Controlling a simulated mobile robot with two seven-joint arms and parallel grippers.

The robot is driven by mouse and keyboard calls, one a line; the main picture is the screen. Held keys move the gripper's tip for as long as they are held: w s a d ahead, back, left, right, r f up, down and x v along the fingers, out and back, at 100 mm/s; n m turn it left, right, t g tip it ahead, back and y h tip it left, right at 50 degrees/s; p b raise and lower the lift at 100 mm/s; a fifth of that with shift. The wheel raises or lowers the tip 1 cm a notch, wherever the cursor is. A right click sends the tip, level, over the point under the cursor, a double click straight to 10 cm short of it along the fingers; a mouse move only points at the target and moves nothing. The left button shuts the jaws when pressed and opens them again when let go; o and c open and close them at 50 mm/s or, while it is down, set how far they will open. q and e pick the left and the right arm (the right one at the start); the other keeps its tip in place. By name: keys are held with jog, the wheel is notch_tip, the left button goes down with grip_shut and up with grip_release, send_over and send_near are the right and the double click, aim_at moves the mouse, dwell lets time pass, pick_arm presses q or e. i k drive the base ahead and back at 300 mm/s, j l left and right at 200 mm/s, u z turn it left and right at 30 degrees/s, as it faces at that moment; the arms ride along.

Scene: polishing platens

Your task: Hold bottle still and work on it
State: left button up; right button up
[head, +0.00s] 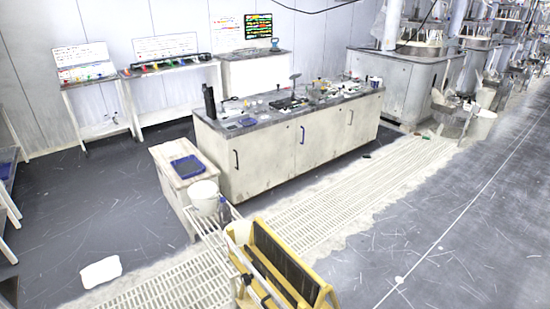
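No gripper of mine shows in the head view. A tall dark bottle-like object (209,102) stands upright on the left end of the long counter (262,160). A smaller grey bottle-like object (224,209) stands beside a white bucket (204,197) in front of the counter. Both are small in the picture, and I cannot tell which is the task's bottle. Nothing of mine touches either one.
A small cabinet with a blue tray (187,167) stands left of the counter. A yellow wooden rack (285,265) stands in the foreground on slatted flooring (340,205). A white piece (101,271) lies on the dark floor. Open floor (460,230) extends at right.

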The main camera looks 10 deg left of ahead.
aim_at(225, 211)
jog(key=i+j+z, duration=0.15)
jog(key=j, duration=0.35)
jog(key=i+j+z, duration=0.1)
jog(key=j, duration=0.45)
jog(key=i+j+z, duration=0.15)
jog(key=j, duration=0.4)
jog(key=i+j+z, duration=0.1)
jog(key=j, duration=0.45)
jog(key=i+j, duration=0.1)
jog(key=j, duration=0.5)
jog(key=i+j, duration=0.1)
jog(key=j, duration=0.5)
jog(key=i+j, duration=0.1)
jog(key=j, duration=0.45)
jog(key=i+j, duration=0.1)
jog(key=j, duration=0.5)
jog(key=i+j, duration=0.1)
jog(key=j, duration=0.5)
jog(key=z, duration=0.05)
